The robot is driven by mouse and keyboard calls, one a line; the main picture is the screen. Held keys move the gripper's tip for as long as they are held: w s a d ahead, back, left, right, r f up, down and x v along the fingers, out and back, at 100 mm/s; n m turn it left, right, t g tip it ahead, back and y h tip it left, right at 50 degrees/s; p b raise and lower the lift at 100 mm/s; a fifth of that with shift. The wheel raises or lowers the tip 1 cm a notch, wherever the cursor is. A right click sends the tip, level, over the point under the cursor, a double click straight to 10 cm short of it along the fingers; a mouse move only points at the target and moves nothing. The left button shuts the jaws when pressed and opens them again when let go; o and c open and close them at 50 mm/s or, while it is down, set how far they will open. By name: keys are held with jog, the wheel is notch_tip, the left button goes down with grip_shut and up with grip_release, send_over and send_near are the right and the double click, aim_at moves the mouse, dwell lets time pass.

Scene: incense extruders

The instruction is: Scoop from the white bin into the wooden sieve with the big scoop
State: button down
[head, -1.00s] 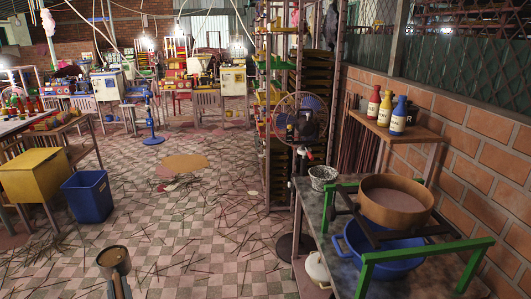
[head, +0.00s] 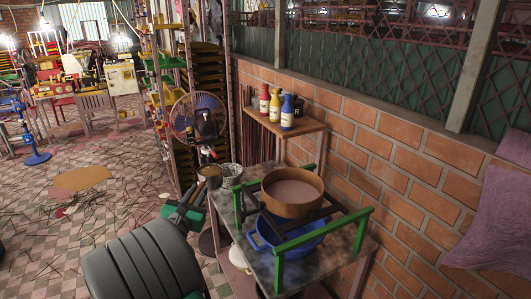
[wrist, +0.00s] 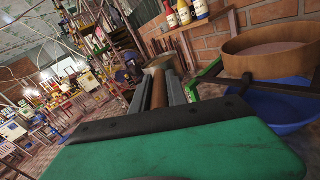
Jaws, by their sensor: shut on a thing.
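My gripper (head: 192,199) is shut on the handle of the big scoop (head: 210,174), in front of the table's left edge. In the wrist view the brown handle (wrist: 159,90) runs between the two fingers, with the scoop's cup (wrist: 157,64) beyond them. I cannot tell what the cup holds. The round wooden sieve (head: 292,207) stands right of the scoop, apart from it, on a dark rack over a blue basin (head: 292,242). Pinkish-brown powder (head: 292,190) lies in the sieve. A small white-speckled bin (head: 236,171) sits behind the scoop; its contents are unclear.
The table (head: 345,250) carries a green-ended frame (head: 335,231) around the sieve. A fan (head: 198,117) stands behind. Open floor lies at left.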

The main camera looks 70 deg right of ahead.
jog(key=s+d+r+m+g+p, duration=0.2)
jog(key=s+d+r+m+g, duration=0.15)
jog(key=s+d, duration=0.45)
jog(key=s+d+r+m+g+p, duration=0.25)
jog(key=s+d+g, duration=0.25)
jog(key=s, duration=0.8)
jog(key=shift+s+a+f+m+t+y+b, duration=0.2)
jog(key=shift+f+m+b, duration=0.5)
jog(key=shift+m+b, duration=2.35)
jog(key=shift+s+f+m+t+y+b, duration=0.1)
jog(key=shift+s+f+m+y+b, duration=0.45)
jog(key=shift+m+b, duration=2.55)
jog(key=shift+w+a+f+m+t+y+b, duration=0.15)
jog(key=shift+f+m+b, duration=0.75)
jog(key=shift+m+b, duration=2.15)
jog(key=shift+n+b, duration=0.55)
jog(key=shift+n, duration=0.05)
